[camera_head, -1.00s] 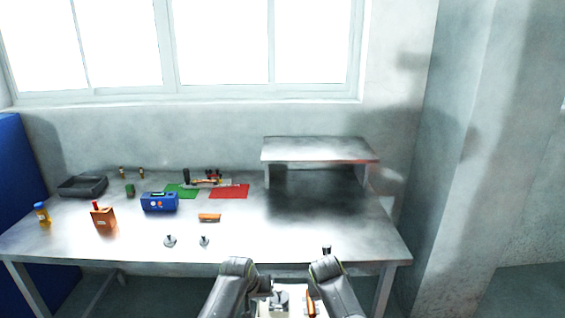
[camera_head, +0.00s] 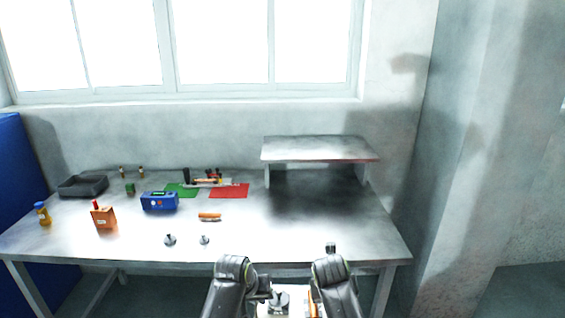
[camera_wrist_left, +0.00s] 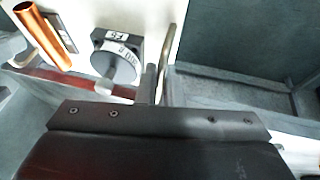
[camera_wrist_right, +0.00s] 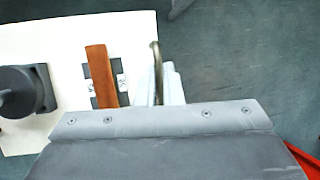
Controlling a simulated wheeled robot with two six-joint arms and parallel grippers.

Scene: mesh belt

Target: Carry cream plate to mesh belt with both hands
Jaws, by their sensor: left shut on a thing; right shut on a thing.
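The cream plate (camera_head: 297,299) is at the bottom edge of the head view, between my two forearms and in front of the workbench. It carries a black block with a labelled disc (camera_wrist_left: 118,62) and an orange-brown bar (camera_wrist_right: 99,72). My left gripper (camera_wrist_left: 156,84) is shut on a thin metal handle at the plate's edge (camera_wrist_left: 130,14). My right gripper (camera_wrist_right: 158,84) is shut at a similar bent handle on the other side of the plate (camera_wrist_right: 65,58). The grip points are partly hidden by the gripper bodies. I cannot make out a mesh belt.
A raised shelf (camera_head: 318,149) stands at the back right, with a wall pillar beyond.

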